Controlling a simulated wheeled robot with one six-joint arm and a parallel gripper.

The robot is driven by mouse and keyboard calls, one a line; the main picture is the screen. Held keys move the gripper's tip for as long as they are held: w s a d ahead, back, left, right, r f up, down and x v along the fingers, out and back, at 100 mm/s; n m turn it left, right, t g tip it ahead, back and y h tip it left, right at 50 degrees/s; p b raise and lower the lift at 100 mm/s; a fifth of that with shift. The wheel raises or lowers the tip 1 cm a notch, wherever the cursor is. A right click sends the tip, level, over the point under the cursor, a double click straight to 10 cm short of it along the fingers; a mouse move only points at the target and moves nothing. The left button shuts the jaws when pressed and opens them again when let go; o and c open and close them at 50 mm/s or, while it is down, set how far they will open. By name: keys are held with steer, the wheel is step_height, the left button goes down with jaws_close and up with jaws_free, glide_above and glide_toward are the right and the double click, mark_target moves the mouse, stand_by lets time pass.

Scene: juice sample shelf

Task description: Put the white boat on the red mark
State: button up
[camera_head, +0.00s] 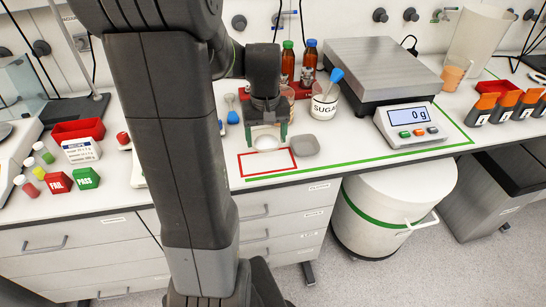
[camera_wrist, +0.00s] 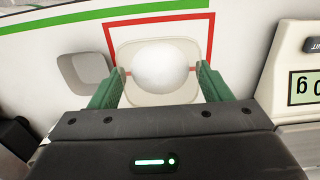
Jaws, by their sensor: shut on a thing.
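My gripper (camera_head: 267,138) has its green fingers shut on the two sides of the white boat (camera_head: 266,143). In the wrist view, my gripper (camera_wrist: 155,85) holds the boat (camera_wrist: 130,92) level between the fingers. A rounded white heap (camera_wrist: 160,68) fills the boat's middle. The red mark (camera_head: 267,173) is a rectangular outline on the bench. In the wrist view, the boat overlaps the red mark (camera_wrist: 160,18) and hides part of its back edge. I cannot tell whether the boat touches the bench.
A grey boat (camera_head: 305,145) lies just right of the red mark. A scale (camera_head: 412,124) reading 0 g stands farther right. A sugar jar (camera_head: 323,106) and brown bottles (camera_head: 288,62) stand behind. Bench inside the mark is bare. The bench's front edge is close.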

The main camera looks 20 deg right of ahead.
mark_target(266, 143)
steer(key=shift+f, duration=3.2)
steer(key=shift+f, duration=0.1)
steer(key=o, duration=1)
steer(key=shift+c, duration=0.2)
step_height(266, 143, up, 12)
steer(key=shift+r, duration=0.15)
steer(key=shift+f, duration=4.55)
